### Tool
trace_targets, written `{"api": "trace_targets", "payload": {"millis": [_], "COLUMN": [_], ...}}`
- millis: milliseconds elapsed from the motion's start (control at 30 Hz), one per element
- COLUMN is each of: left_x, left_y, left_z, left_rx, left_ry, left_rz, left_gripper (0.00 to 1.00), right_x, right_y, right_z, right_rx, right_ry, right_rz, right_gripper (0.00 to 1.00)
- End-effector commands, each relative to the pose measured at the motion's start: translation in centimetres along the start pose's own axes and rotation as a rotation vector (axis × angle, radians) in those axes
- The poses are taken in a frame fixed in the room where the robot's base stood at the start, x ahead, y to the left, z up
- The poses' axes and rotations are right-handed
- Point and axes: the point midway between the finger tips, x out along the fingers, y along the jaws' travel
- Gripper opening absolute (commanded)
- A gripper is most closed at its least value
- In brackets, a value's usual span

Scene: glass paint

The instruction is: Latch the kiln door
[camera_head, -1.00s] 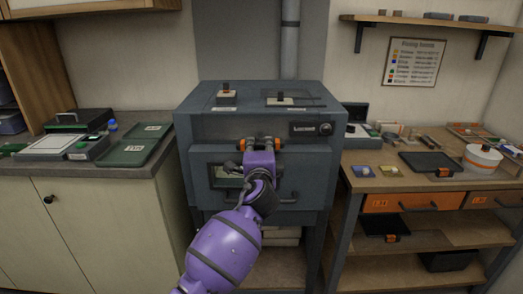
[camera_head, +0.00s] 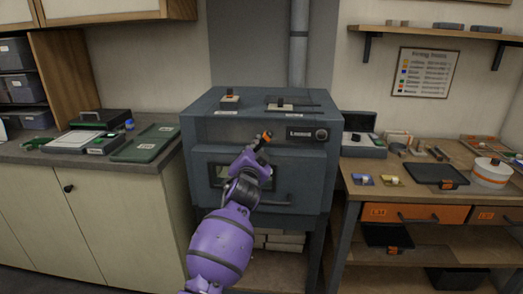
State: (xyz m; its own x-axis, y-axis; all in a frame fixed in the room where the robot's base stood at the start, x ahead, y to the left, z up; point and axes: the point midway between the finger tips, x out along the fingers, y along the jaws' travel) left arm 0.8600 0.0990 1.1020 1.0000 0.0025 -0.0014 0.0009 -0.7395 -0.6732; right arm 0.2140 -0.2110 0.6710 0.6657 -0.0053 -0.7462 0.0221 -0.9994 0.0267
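The grey kiln (camera_head: 310,165) stands in the middle, against the back wall. Its front door (camera_head: 300,180) looks closed, with a small window (camera_head: 222,172) and a dark bar handle (camera_head: 275,203). I cannot make out a latch. My purple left arm reaches up from the bottom, and my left gripper (camera_head: 266,137) is in front of the kiln's upper front. One orange fingertip patch shows; whether the fingers are apart or touching the kiln is unclear. My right gripper is out of view.
On the left counter are a green tray (camera_head: 147,143) and a dark case (camera_head: 100,117). The right bench holds a black tray (camera_head: 435,172), a white round container (camera_head: 488,170) and small colour tiles (camera_head: 390,180). Two small items (camera_head: 230,101) and (camera_head: 280,104) sit on the kiln top.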

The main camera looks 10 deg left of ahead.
Motion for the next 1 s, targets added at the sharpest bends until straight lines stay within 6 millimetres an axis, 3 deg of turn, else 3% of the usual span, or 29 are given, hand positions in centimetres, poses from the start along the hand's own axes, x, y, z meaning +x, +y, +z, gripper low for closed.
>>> {"api": "trace_targets", "payload": {"millis": [600,1000], "left_x": [-0.03,0.0], "left_y": [0.07,0.06], "left_z": [-0.32,-0.21], "left_rx": [-0.55,-0.727], "left_ry": [0.004,0.003], "left_rz": [0.003,0.002], "left_gripper": [0.0,0.0], "right_x": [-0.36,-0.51], "right_y": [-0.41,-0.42], "right_z": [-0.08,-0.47], "right_rx": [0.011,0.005], "right_ry": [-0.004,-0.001], "right_rz": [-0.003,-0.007], "right_gripper": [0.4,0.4]}}
